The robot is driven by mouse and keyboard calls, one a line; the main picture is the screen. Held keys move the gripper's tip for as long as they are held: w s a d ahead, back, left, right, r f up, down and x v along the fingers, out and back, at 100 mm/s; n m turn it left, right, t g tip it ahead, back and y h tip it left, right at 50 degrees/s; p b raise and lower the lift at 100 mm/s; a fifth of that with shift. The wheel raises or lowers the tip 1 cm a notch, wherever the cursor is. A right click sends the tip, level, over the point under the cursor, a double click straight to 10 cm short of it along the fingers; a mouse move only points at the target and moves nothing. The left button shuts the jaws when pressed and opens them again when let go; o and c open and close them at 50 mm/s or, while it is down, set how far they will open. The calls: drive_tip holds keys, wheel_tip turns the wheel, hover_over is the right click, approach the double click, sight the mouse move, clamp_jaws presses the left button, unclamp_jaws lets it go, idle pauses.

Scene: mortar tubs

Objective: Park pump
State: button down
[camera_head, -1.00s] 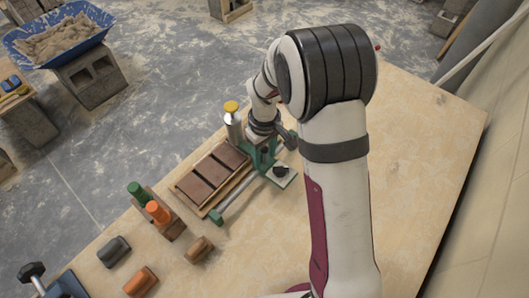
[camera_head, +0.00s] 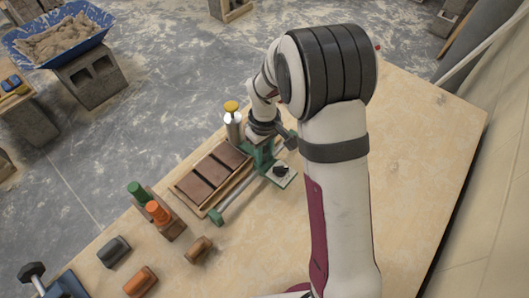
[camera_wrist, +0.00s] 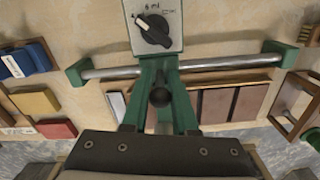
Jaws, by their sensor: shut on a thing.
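The pump is a green upright body (camera_wrist: 158,75) with a dark ball-ended lever (camera_wrist: 159,95) in front of it. A metal rail (camera_wrist: 225,63) runs across at the body, between two green end blocks. A pale dial plate (camera_wrist: 154,27) with a black knob, marked 6 ml, lies beyond it. In the head view the green pump body (camera_head: 263,158) stands beside the dial plate (camera_head: 283,173). My gripper (camera_head: 264,143) is shut on the pump from above. Its dark housing fills the bottom of the wrist view. The exact contact is hidden.
A tray of brown bricks (camera_head: 207,174) lies beside the rail. A yellow-capped bottle (camera_head: 232,120) stands close to my wrist. Green and orange pegs (camera_head: 158,211) and several loose blocks sit on the near left. The table's right side is bare.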

idle(0.7)
drive_tip(key=w+d, duration=0.7)
drive_tip(key=c, duration=0.9)
unclamp_jaws()
drive_tip(key=shift+o, duration=0.4)
drive_tip(key=shift+s+a, duration=0.1)
wheel_tip(320, 180, up, 16)
drive_tip(key=shift+f, duration=0.1)
